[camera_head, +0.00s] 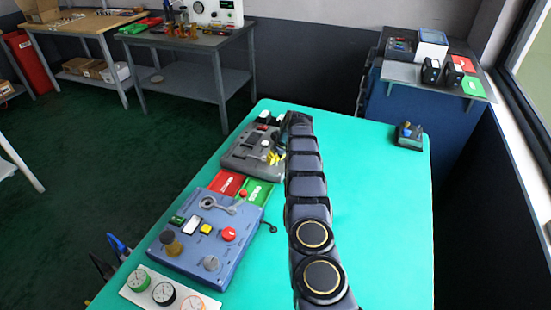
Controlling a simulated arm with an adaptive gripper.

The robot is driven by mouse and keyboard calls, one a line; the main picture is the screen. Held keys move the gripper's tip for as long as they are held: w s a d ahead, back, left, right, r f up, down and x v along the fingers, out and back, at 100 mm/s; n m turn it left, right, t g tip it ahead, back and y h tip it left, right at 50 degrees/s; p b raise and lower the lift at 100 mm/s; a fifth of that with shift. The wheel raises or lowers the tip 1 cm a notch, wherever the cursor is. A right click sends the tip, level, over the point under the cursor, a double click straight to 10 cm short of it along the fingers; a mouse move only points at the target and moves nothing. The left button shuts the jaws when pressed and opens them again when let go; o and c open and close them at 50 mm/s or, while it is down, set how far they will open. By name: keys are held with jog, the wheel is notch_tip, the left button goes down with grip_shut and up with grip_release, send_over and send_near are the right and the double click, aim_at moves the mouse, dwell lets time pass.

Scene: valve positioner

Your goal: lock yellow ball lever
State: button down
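A grey device box (246,146) stands at the far left part of the green table, left of my arm. Small yellow parts (275,157) show at its right side; they are too small to tell whether one is the yellow ball lever. My dark arm reaches away across the table, and its far end is beside the grey box's right edge. My gripper (282,138) is only partly visible there as a dark shape against the box. Its fingers cannot be made out, nor whether it touches anything.
Red (227,183) and green (256,192) cards lie between the boxes. A gauge panel (145,294) is at front left. The table's right side is mostly clear.

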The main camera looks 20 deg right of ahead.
aim_at(265, 168)
jog(key=shift+s+a+f+m, duration=0.15)
jog(key=shift+a+m, duration=0.25)
dwell(0.6)
jog(key=shift+s+a+m+h, duration=0.1)
jog(key=shift+a+m+h, duration=0.35)
jog(key=shift+m, duration=0.35)
jog(key=m, duration=0.1)
jog(key=a+m+h, duration=0.1)
jog(key=shift+m, duration=0.3)
jog(key=m+h, duration=0.1)
jog(key=m, duration=0.1)
jog(key=a+m, duration=0.1)
jog(key=m, duration=0.1)
jog(key=shift+a+m+g+h, duration=0.2)
jog(key=shift+m+g+h, duration=0.1)
jog(key=shift+g+h, duration=0.1)
jog(key=shift+a+m, duration=0.15)
jog(key=shift+m, duration=0.45)
jog(key=c, duration=0.8)
grip_release()
jog(key=shift+c, duration=0.2)
